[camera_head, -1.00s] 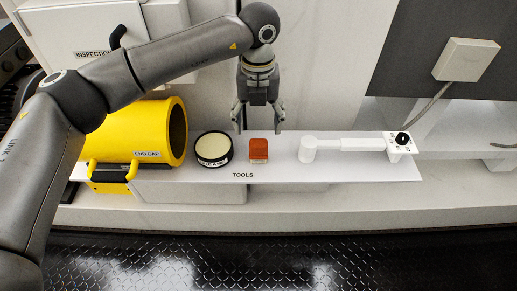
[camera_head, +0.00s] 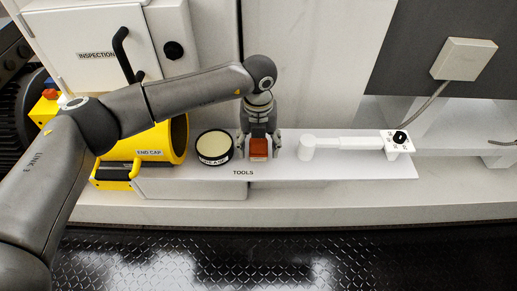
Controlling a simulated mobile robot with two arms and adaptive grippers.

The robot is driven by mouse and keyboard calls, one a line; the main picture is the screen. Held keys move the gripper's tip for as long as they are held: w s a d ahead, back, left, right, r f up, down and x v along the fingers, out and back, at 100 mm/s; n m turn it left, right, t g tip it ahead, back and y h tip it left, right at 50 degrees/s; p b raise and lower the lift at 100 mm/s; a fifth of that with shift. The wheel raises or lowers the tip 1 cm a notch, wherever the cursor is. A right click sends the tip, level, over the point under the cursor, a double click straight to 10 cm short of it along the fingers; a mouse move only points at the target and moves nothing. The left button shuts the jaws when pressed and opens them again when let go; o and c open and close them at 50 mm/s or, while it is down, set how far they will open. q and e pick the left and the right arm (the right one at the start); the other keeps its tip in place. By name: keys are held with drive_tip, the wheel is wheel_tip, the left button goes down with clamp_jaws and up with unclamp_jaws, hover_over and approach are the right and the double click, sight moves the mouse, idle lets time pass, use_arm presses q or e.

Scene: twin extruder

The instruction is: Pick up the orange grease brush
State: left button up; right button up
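The orange grease brush (camera_head: 259,147) is a small orange block with a pale lower edge. It sits on the white TOOLS shelf (camera_head: 350,171) between the grease tin and a white tool. My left gripper (camera_head: 259,150) is directly above and around it, fingers pointing down, one on the left and one on the right of the brush. The fingers are spread; whether they touch the brush is too small to tell. My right gripper is not in view.
The round grease tin (camera_head: 214,147) stands close left of the gripper. The yellow end cap (camera_head: 150,145) is further left. The shelf's front edge is clear.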

sight(258, 140)
use_arm(q)
drive_tip(key=c, duration=0.9)
drive_tip(key=shift+o, duration=0.2)
wheel_tip(258, 140, up, 10)
drive_tip(key=shift+r+b, duration=0.1)
drive_tip(key=shift+b, duration=0.6)
drive_tip(key=o, duration=0.5)
drive_tip(key=shift+c, duration=0.2)
drive_tip(key=c, duration=0.3)
